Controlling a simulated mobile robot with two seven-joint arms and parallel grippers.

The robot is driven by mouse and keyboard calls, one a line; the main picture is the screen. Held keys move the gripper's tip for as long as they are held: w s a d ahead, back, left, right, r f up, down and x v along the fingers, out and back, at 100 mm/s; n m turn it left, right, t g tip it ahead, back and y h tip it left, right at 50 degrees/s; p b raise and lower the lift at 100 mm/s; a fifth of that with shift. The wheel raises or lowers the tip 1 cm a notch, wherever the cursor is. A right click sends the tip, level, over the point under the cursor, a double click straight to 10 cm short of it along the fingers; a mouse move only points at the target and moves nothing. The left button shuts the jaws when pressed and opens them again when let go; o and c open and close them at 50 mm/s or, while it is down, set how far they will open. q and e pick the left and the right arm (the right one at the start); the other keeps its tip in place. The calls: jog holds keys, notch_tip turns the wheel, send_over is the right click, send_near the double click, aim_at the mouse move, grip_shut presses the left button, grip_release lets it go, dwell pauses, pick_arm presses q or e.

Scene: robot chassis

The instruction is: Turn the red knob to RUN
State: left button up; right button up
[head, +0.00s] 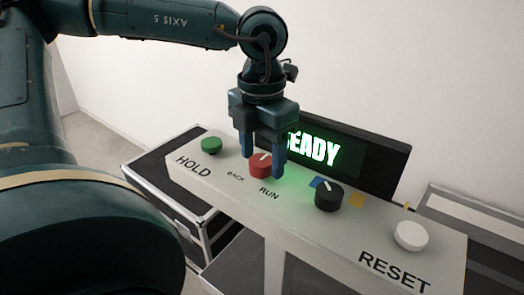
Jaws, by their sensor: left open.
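The red knob (260,167) sits on the sloping light grey panel (330,233), with a white pointer mark on its top. The printed words BACK and RUN (269,194) are in front of it, BACK to the left. My left gripper (262,167) points down over the red knob. It is open, with one blue finger left of the knob and the other to its right. I cannot tell whether the fingers touch the knob. My right gripper does not show.
A green button (211,145) marked HOLD is at the left. A black knob (328,195) and a white button (411,235) marked RESET are to the right. A display (345,150) reading "READY", partly covered by the gripper, stands behind. Black cases (165,180) flank the panel.

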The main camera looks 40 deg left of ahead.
pick_arm(q)
jog(key=c, duration=1)
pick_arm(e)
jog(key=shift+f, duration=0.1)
